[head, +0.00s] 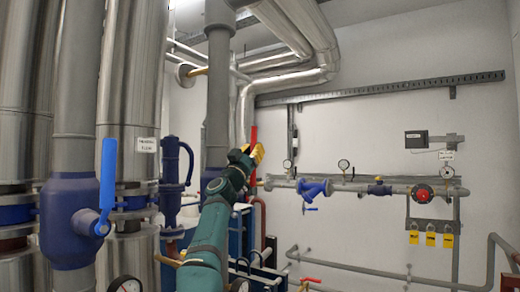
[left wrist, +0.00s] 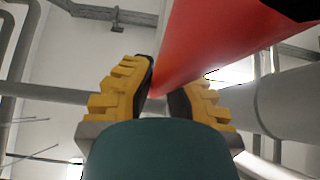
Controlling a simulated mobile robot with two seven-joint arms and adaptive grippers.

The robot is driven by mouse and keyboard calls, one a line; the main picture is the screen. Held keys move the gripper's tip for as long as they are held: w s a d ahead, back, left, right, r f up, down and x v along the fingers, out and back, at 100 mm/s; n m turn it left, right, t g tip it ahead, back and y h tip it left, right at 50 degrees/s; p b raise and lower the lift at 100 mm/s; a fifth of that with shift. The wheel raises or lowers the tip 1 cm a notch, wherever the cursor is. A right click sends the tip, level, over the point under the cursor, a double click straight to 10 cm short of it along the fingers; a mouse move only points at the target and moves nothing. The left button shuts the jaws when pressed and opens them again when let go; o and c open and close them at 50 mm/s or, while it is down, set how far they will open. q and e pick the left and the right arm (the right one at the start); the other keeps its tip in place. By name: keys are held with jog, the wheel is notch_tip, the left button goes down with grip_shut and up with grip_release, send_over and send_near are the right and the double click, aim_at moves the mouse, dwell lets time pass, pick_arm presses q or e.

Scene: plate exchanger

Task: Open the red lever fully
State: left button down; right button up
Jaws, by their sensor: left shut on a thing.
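The red lever (head: 253,136) stands roughly upright in the head view, next to the grey vertical pipe. My left gripper (head: 257,154), with yellow fingers, is shut on it. In the left wrist view the red lever (left wrist: 205,45) runs large from the upper right down between the yellow fingers of my left gripper (left wrist: 170,88). The lever's pivot and valve body are mostly hidden behind my arm. My right gripper is not in view.
A blue lever (head: 107,185) stands upright on a blue valve at the left. Thick metal-clad pipes (head: 130,70) fill the left side. A wall pipe with gauges (head: 343,164) and a red round part (head: 422,194) runs at the right. A smaller red handle (head: 311,280) shows low down.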

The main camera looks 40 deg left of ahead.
pick_arm(q)
jog(key=shift+s+d, duration=0.1)
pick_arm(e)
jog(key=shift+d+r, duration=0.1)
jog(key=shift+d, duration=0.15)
pick_arm(q)
jog(key=shift+f, duration=0.1)
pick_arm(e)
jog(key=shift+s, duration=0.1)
pick_arm(q)
jog(key=c, duration=0.9)
grip_release()
